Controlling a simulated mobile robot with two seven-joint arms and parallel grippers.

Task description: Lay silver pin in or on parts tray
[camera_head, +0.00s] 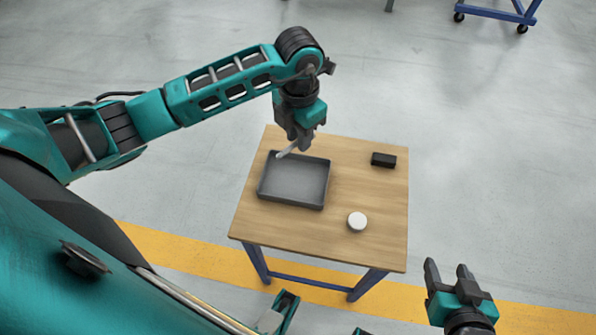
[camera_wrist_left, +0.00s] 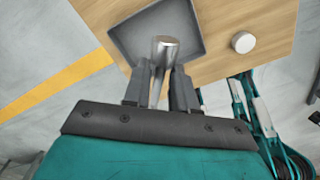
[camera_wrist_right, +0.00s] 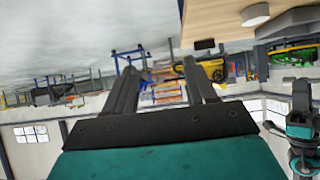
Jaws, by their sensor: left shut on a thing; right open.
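The silver pin (camera_head: 287,151) is a short metal cylinder. My left gripper (camera_head: 301,143) is shut on it above the far edge of the parts tray. In the left wrist view the pin (camera_wrist_left: 165,46) sticks out between the two fingers of the left gripper (camera_wrist_left: 161,88), its end over the tray. The parts tray (camera_head: 291,203) is a shallow dark grey open box on the left of the table; its floor looks empty. It also shows in the left wrist view (camera_wrist_left: 198,30). My right gripper (camera_head: 449,275) is open and empty, off the table's near right.
A wooden table (camera_head: 335,215) with blue legs carries the tray. A white round puck (camera_head: 357,221) stands right of the tray, and a black block (camera_head: 383,160) lies at the far right. The table between them is clear. A blue wheeled frame (camera_head: 497,12) stands far off.

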